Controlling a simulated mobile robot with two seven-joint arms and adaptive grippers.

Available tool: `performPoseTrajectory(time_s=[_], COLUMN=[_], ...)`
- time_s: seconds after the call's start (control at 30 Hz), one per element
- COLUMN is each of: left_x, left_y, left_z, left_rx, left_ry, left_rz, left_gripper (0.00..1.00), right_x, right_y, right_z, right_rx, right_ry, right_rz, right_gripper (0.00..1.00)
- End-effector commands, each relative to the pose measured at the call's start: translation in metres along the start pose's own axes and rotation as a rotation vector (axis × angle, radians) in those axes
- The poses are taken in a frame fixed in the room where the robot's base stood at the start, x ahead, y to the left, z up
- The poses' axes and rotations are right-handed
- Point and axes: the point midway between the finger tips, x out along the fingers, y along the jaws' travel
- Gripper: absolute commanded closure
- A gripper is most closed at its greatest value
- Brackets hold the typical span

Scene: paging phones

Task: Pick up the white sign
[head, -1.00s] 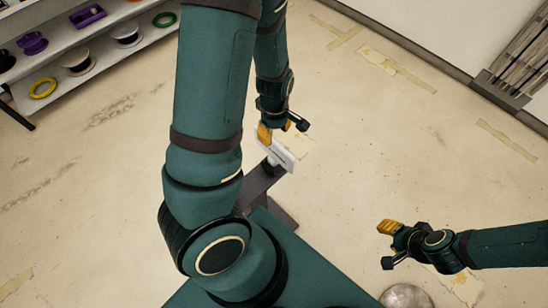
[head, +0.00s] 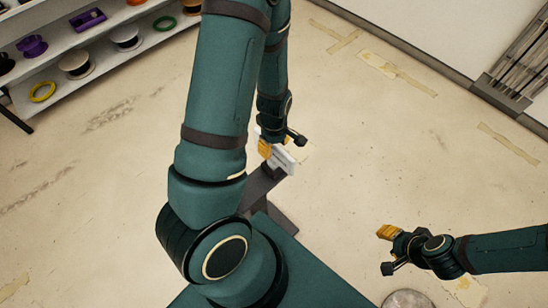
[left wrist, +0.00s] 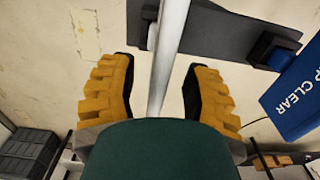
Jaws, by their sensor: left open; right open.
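The white sign (head: 285,160) stands on a dark holder (head: 259,190) in the head view, partly hidden behind my left gripper. My left gripper (head: 274,147) is at its upper left part, with the yellow finger pad in front of it. In the left wrist view the sign is seen edge-on as a pale strip (left wrist: 170,45) between the two fingers. The left gripper (left wrist: 158,88) is open there, with a gap on each side of the strip. My right gripper (head: 388,250) is open and empty over the floor at the lower right.
A blue sign with white letters (left wrist: 292,100) is at the right of the left wrist view. A dark bar (left wrist: 225,35) crosses behind the white sign. A white shelf (head: 100,55) with spools stands at the upper left. The floor around is mostly clear.

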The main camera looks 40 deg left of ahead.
Motion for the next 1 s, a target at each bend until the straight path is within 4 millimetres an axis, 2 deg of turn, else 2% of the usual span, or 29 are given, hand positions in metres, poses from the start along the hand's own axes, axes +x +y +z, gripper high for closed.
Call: performPoseTrajectory(time_s=[0.67, 0.7, 0.77, 0.8, 0.83, 1.0], left_x=[0.0049, 0.0048, 0.0049, 0.0048, 0.0048, 0.0049], left_y=[0.0, 0.0, 0.0, 0.0, 0.0, -0.0001], left_z=[-0.0001, -0.0001, 0.0, -0.0001, -0.0001, 0.0], left_rx=[0.0, 0.0, 0.0, 0.0, 0.0, 0.0], left_ry=[0.0, 0.0, 0.0, 0.0, 0.0, 0.0], left_rz=[0.0, 0.0, 0.0, 0.0, 0.0, 0.0], left_gripper=[0.52, 0.56, 0.77, 0.91, 1.0, 1.0], right_x=[0.0031, 0.0031, 0.0031, 0.0031, 0.0031, 0.0032], right_y=[0.0012, 0.0012, 0.0012, 0.0012, 0.0012, 0.0012], right_z=[0.0003, 0.0003, 0.0003, 0.0003, 0.0003, 0.0004], right_rx=[0.0, 0.0, 0.0, 0.0, 0.0, 0.0], right_ry=[0.0, 0.0, 0.0, 0.0, 0.0, 0.0], right_rz=[0.0, 0.0, 0.0, 0.0, 0.0, 0.0], right_gripper=[0.57, 0.57, 0.57, 0.57, 0.57, 0.57])
